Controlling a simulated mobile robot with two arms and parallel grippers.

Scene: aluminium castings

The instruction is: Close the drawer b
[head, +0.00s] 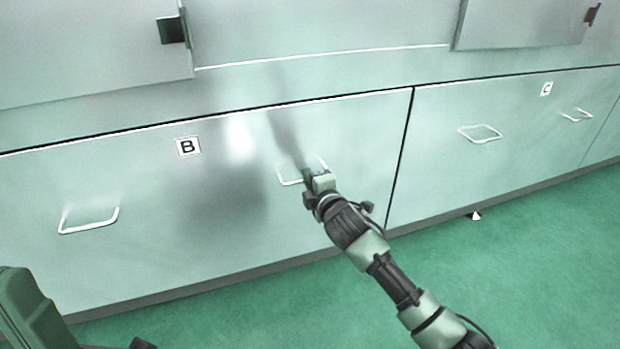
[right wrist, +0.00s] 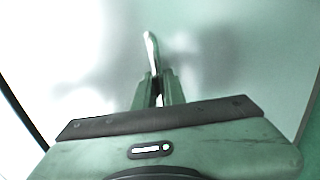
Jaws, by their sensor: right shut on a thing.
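Drawer B (head: 150,200) is a wide pale metal front with a "B" label (head: 188,146) and two light bar handles. Its front looks about level with the neighbouring drawer C front; I cannot tell whether a small gap stays open. My right gripper (head: 311,176) is at drawer B's right handle (head: 289,181), partly covering it. In the right wrist view the fingers (right wrist: 157,90) are closed around the handle bar (right wrist: 151,52). Drawer B's left handle (head: 89,220) is free. My left gripper is not in view.
Drawer C (head: 440,175) with its own handles stands to the right, beyond a narrow dark seam. Above are cabinet panels (head: 80,50) with dark latches. The green floor (head: 520,260) in front is clear at right.

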